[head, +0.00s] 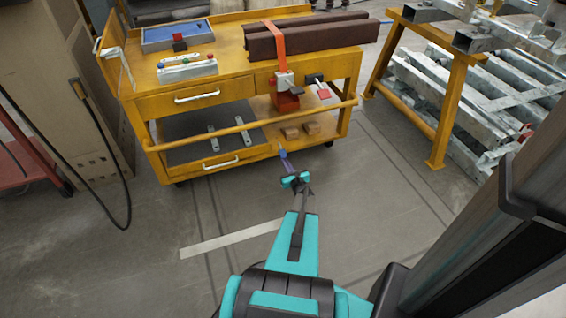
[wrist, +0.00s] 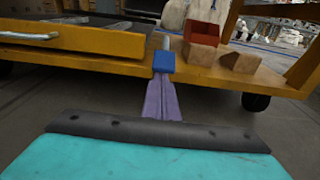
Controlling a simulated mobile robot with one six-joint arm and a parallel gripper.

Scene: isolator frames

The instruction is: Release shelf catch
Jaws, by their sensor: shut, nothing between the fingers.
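My gripper (head: 284,157) reaches toward the front of the yellow cart's lower shelf (head: 245,152). Its narrow purple end is shut and holds nothing. In the wrist view the purple end (wrist: 163,98) meets a small blue block (wrist: 164,62) with a thin pale pin (wrist: 166,41) above it, in line with the shelf edge. I cannot tell whether the block belongs to my gripper or to a catch on the shelf, or whether it touches the edge. A black fitting (head: 315,78) with a red-tipped lever (head: 323,93) sits higher on the cart's front, right of the vice. No part is clearly identifiable as the shelf catch.
A yellow rail (head: 230,128) crosses the cart's front. Brown beams (head: 315,34) lie on top under an orange strap (head: 276,40). The floor before the cart is clear.

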